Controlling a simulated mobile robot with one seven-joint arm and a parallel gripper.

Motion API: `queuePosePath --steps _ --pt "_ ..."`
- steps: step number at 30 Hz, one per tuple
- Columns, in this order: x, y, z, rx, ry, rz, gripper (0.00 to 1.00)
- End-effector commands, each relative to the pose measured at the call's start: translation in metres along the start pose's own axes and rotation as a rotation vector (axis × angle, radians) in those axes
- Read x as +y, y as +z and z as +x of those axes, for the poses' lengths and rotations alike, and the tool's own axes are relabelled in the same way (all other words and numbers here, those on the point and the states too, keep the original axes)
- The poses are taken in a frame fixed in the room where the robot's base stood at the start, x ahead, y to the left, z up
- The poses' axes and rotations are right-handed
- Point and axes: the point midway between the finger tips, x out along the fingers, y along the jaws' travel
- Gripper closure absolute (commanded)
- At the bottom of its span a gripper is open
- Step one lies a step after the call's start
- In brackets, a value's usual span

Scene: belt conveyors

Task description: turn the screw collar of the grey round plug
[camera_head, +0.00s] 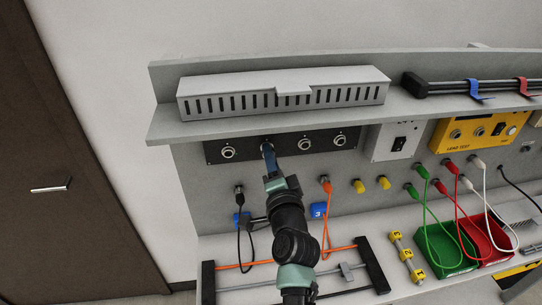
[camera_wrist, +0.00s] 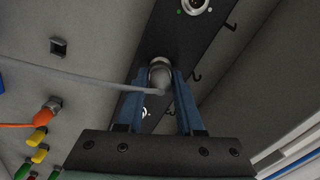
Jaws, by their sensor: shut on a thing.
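The grey round plug (camera_wrist: 161,77) shows between my fingers in the wrist view, with a paler metal ring at its far end against the black panel. A grey cable runs from it to the left. My gripper (camera_head: 268,150) reaches up to the black socket panel (camera_head: 285,147), at the second socket from the left. Its two blue fingers stand on both sides of the plug and are shut on it. The head view hides the plug behind my fingers. I cannot tell how far the collar is turned.
Round sockets (camera_head: 228,152) flank my gripper on the panel. A slotted grey cover (camera_head: 285,92) sits on the shelf above. Orange (camera_head: 326,190) and black plugs with hanging cables are below. A switch box (camera_head: 396,141) and yellow tester (camera_head: 470,131) stand to the right.

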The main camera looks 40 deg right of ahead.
Motion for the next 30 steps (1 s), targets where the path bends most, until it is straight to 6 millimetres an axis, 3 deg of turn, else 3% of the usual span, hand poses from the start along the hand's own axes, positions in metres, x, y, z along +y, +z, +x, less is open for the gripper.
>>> queuePosePath --steps 15,30 --pt "-0.0008 -0.0001 0.0001 0.0 -0.004 0.463 1.0" --pt "0.0008 -0.0002 0.0 0.001 -0.006 0.681 1.0"
